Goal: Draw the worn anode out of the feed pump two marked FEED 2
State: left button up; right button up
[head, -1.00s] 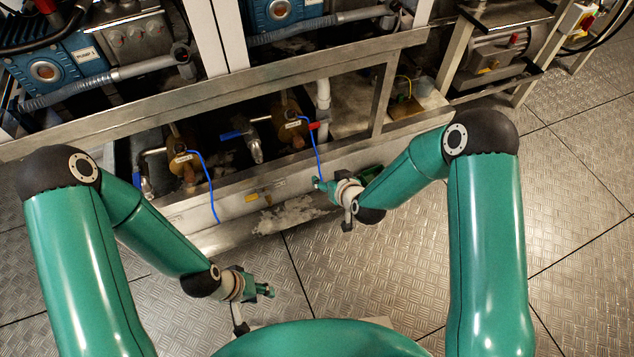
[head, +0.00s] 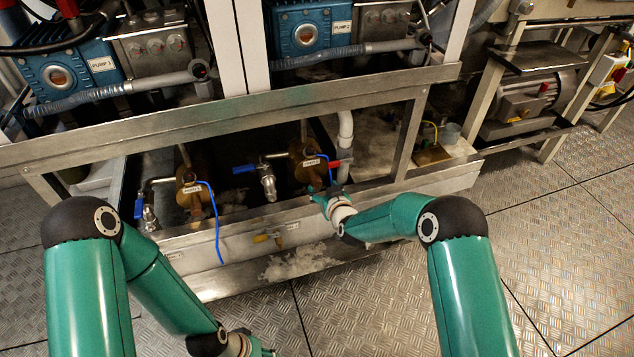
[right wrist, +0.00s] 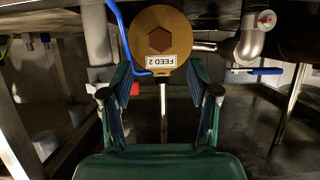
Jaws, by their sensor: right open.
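Feed pump two (head: 303,160) is a round brass body under the steel frame, in the right half of the open bay. In the right wrist view its brass face (right wrist: 181,27) fills the top middle. Its FEED 2 label (right wrist: 160,62) reads upside down there. A dark brown hexagonal head (right wrist: 160,40), possibly the anode's, sits in the middle of the face. My right gripper (right wrist: 158,73) is open and empty, its fingers pointing at the lower part of the face; contact cannot be told. My left gripper (head: 258,350) is low at the picture's bottom edge, partly cut off.
A second brass pump (head: 190,186) stands left of it. A blue cable (right wrist: 117,30) runs beside the face and under the label. Blue-handled valves (head: 266,178) and a pale vertical pipe (head: 345,140) flank the pump. A steel front sill (head: 240,228) lies below. Floor at right is clear.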

aim_at(318, 182)
jog(key=b+x, duration=0.3)
jog(key=x, duration=0.5)
jog(key=shift+w+a+f, duration=0.1)
jog(key=shift+w, duration=0.2)
jog(key=shift+c, duration=0.3)
grip_shut()
jog(key=shift+s+d+p, duration=0.25)
jog(key=shift+s+p, duration=0.3)
jog(key=shift+s, duration=0.05)
jog(key=shift+s+d+p, duration=0.2)
jog(key=shift+s+p, duration=0.25)
jog(key=shift+s, duration=0.25)
jog(key=shift+s+d+p, duration=0.25)
jog(key=shift+s+p, duration=0.2)
jog(key=shift+s, duration=0.3)
jog(key=shift+s+d+p, duration=0.2)
jog(key=shift+s+p, duration=0.25)
jog(key=shift+s, duration=0.25)
